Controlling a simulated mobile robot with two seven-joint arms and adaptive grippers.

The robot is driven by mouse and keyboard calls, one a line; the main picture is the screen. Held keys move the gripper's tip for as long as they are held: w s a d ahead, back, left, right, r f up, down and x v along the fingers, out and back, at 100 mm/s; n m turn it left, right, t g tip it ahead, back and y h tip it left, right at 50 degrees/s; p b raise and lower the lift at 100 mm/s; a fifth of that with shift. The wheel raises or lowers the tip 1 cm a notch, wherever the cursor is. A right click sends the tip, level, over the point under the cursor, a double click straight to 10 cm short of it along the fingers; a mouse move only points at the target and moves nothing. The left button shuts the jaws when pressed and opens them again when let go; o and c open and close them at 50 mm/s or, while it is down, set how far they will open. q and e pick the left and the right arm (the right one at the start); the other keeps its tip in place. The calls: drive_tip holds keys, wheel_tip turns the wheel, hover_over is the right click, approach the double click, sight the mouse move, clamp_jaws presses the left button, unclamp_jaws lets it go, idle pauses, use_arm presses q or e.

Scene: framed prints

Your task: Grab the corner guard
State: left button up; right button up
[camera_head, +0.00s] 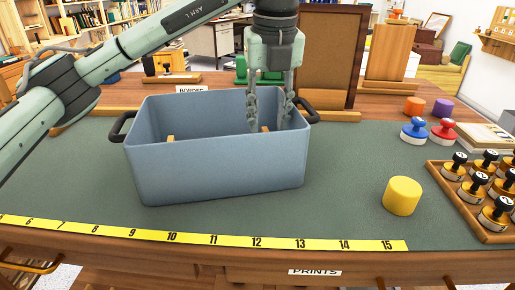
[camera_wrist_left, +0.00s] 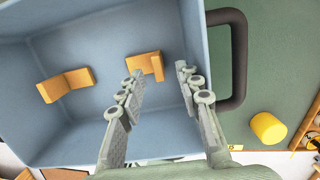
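Two tan L-shaped corner guards lie on the floor of a blue-grey bin (camera_head: 225,170). One corner guard (camera_wrist_left: 146,65) is near the bin's right wall, and only a bit of it shows in the head view (camera_head: 265,129). The other corner guard (camera_wrist_left: 65,84) lies farther left, mostly hidden by the front wall in the head view (camera_head: 171,138). My left gripper (camera_head: 269,118) points down into the right part of the bin. In the wrist view its fingers (camera_wrist_left: 160,77) are spread and empty, with the nearer guard just beyond the tips. My right gripper is not in view.
The bin has black side handles (camera_head: 122,127). A yellow cylinder (camera_head: 402,195) stands to its right, beside a wooden tray of stampers (camera_head: 480,190). Red and blue stampers (camera_head: 414,131) stand behind. A yellow ruler strip (camera_head: 200,238) runs along the front edge. A brown frame (camera_head: 327,60) stands behind.

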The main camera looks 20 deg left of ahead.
sight(266, 130)
use_arm(q)
drive_tip(key=f, duration=0.4)
drive_tip(key=shift+w+a+f+p, duration=0.15)
drive_tip(key=shift+w+a+p, duration=0.15)
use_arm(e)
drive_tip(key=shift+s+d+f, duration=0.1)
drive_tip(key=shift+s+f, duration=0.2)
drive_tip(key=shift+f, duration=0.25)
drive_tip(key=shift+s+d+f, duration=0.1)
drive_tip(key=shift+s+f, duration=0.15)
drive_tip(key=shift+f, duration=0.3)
use_arm(q)
drive_tip(key=shift+c, duration=0.2)
clamp_jaws()
